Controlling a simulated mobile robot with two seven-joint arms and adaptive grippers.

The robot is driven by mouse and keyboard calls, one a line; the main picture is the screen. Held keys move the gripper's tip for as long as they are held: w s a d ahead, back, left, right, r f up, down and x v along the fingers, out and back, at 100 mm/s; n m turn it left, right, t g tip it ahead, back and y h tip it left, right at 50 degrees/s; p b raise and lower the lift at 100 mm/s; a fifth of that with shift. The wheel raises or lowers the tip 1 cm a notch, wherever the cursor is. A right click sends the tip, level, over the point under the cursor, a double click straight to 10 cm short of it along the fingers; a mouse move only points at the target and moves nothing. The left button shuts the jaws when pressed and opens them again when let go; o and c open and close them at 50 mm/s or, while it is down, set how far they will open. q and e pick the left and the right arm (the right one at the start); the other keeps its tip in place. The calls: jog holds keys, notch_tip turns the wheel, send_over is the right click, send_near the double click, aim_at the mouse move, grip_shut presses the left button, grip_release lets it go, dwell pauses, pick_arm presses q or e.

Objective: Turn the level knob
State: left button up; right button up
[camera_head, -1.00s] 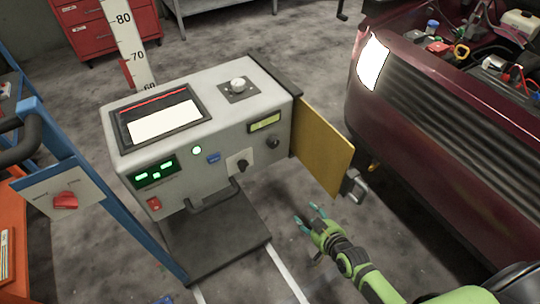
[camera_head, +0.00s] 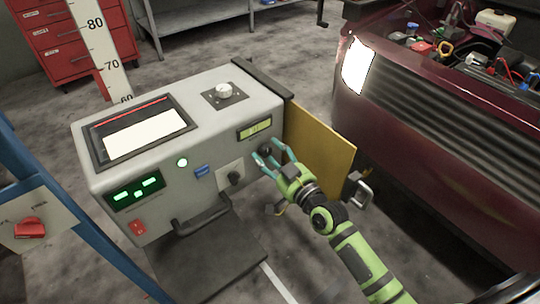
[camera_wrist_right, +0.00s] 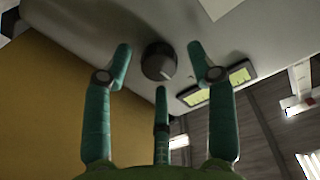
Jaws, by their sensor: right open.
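A grey machine (camera_head: 170,165) stands in the middle of the head view. On its front, below a small yellow-green display (camera_head: 255,129), is a dark round knob (camera_wrist_right: 160,61) with a light pointer mark. No readable label shows which knob is the level one. My right gripper (camera_head: 268,153) is open at this dark knob and partly covers it in the head view. In the right wrist view its teal fingers (camera_wrist_right: 160,75) are spread around the knob's sides, with visible gaps and no clear contact. My left gripper is out of view.
The front also carries a dark selector knob (camera_head: 234,178) on a pale plate, a handle (camera_head: 202,218), a blue button (camera_head: 202,171) and a red switch (camera_head: 138,227). A silver knob (camera_head: 224,90) sits on top. A yellow panel (camera_head: 318,138) and red vehicle (camera_head: 440,150) bound the right.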

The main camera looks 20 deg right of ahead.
jog(key=shift+w, duration=0.1)
jog(key=c, duration=1.2)
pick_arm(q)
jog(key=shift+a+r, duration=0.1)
pick_arm(e)
jog(key=shift+o, duration=0.2)
jog(key=shift+r+m, duration=0.15)
jog(key=shift+m, duration=0.15)
jog(key=shift+m+p, duration=0.5)
jog(key=shift+p, duration=0.1)
jog(key=m+p, duration=0.1)
jog(key=m, duration=0.3)
jog(key=shift+r+p, duration=0.1)
jog(key=shift+p, duration=0.25)
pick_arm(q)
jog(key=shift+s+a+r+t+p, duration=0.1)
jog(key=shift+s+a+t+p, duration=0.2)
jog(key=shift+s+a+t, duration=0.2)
pick_arm(e)
jog(key=shift+w+d+m, duration=0.1)
jog(key=shift+m, duration=1.8)
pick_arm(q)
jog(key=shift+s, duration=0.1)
pick_arm(e)
jog(key=o, duration=1.2)
jog(key=shift+c, duration=0.2)
